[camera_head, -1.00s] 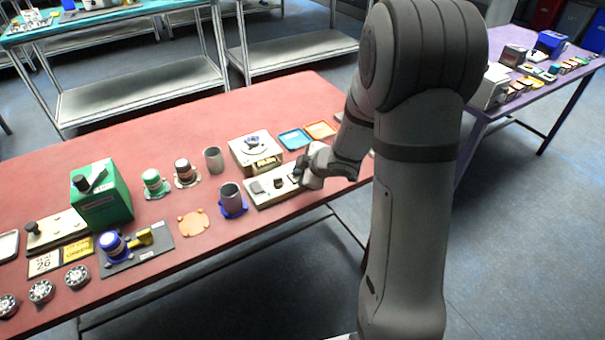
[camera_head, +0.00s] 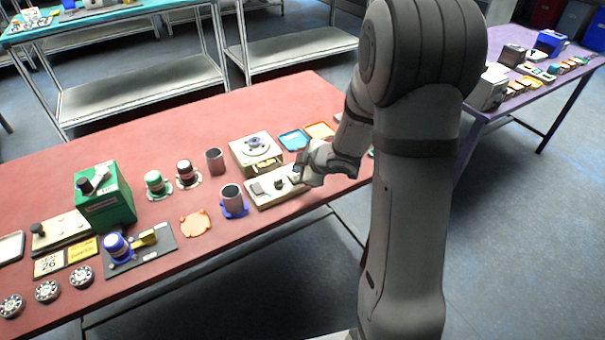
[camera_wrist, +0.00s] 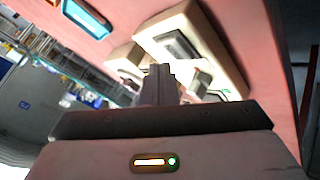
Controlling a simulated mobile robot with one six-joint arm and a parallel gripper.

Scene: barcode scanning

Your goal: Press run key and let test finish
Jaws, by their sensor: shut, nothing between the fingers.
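A cream key panel (camera_head: 270,200) lies near the table's front edge, with a grey pad at its left and a small black key (camera_head: 278,184) at mid-panel. Its right end is partly hidden by my gripper (camera_head: 299,172), which is low over or at that end; I cannot tell whether it touches a key. A cream tester (camera_head: 246,158) with a round top and a yellowish front display stands just behind the panel. In the wrist view my gripper (camera_wrist: 160,72) is shut and empty, its fingertips overlapping a pale box, apparently the panel (camera_wrist: 215,45).
Blue (camera_head: 293,140) and orange (camera_head: 320,130) trays lie behind my gripper. A grey cup in a blue holder (camera_head: 233,200) stands close left of the panel. A green box (camera_head: 105,205), jars and dials fill the table's left. Bare red table shows at the back.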

